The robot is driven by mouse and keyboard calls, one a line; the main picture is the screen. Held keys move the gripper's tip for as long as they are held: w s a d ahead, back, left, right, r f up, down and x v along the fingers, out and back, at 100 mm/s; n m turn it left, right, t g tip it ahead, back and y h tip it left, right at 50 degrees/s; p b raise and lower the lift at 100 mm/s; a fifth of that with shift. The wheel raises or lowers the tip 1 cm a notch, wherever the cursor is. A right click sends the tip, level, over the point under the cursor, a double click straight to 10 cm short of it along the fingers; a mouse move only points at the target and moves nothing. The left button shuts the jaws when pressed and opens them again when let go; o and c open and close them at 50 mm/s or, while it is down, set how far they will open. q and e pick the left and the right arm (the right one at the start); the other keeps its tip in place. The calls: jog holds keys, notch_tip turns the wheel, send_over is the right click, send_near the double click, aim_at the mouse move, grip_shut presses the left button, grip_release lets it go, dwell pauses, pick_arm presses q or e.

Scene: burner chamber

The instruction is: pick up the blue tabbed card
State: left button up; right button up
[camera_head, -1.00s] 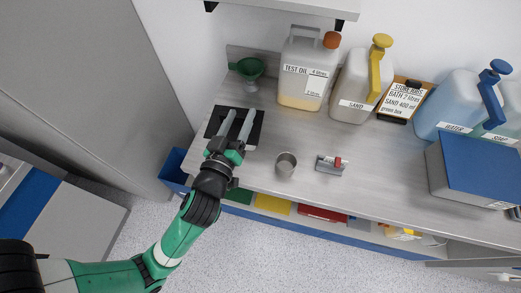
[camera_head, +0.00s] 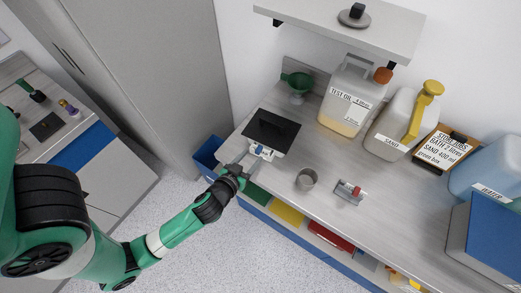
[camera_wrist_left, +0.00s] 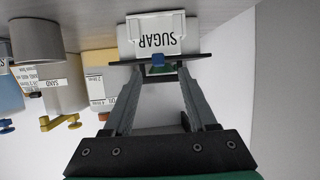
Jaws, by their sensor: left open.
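My left gripper (camera_head: 254,157) is open and points at the white piece. My right gripper is not in view.
A green funnel (camera_head: 297,81) stands behind the plate. A metal cup (camera_head: 306,179) and a small grey block with a red part (camera_head: 350,192) are to the right. Large jugs, such as TEST OIL (camera_head: 348,100) and SAND (camera_head: 396,125), line the back, below an overhead shelf (camera_head: 345,25).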

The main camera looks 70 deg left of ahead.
aim_at(259, 148)
pick_arm(q)
jog(key=x, duration=0.5)
jog(key=shift+w+a+r, duration=0.1)
jog(key=shift+w+r, duration=0.1)
grip_shut()
